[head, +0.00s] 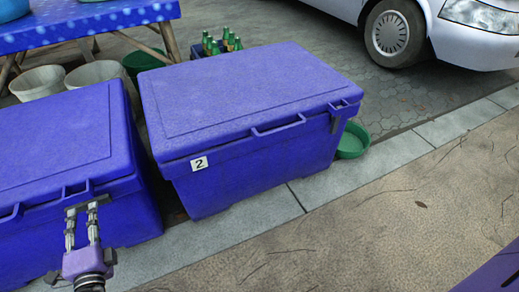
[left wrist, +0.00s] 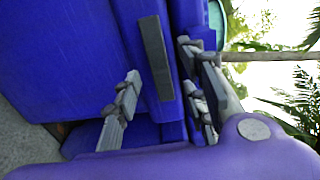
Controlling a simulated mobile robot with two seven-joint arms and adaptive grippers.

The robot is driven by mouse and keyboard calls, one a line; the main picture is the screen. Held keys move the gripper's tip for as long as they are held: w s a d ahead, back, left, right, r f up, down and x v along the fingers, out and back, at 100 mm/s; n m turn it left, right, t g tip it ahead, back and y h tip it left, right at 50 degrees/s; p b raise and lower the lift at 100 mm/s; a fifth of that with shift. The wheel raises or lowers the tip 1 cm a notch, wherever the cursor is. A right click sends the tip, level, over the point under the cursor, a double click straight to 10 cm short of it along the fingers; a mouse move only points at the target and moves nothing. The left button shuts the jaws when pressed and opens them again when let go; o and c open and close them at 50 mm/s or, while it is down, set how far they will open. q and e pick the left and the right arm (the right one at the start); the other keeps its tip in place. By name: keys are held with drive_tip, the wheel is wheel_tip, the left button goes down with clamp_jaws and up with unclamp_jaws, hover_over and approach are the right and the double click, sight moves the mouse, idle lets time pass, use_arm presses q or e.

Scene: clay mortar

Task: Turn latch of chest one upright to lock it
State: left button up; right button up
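Chest one appears to be the blue lidded chest (head: 60,140) at the left of the head view, cut off by the frame edge; no number shows on it. Its lid is down. A blue latch piece (head: 76,190) shows at the lid's front rim, just beyond my left fingertips; whether it is upright or tilted I cannot tell. My left gripper (head: 86,206) is open in front of that rim. In the left wrist view its fingers (left wrist: 172,65) are apart, with the chest's blue front (left wrist: 80,65) close by; contact is unclear. My right gripper is not in view.
Blue chest two (head: 250,155), with a "2" label, stands closely right of chest one. A green basin (head: 353,141) is beside it. Green bottles (head: 222,43), pale buckets (head: 38,83) and a blue-topped table (head: 90,22) are behind. The pavement in front is clear.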

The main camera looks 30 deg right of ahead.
use_arm(q)
drive_tip(key=w+b, duration=0.1)
drive_tip(key=w, duration=0.2)
drive_tip(key=shift+w, duration=0.4)
clamp_jaws()
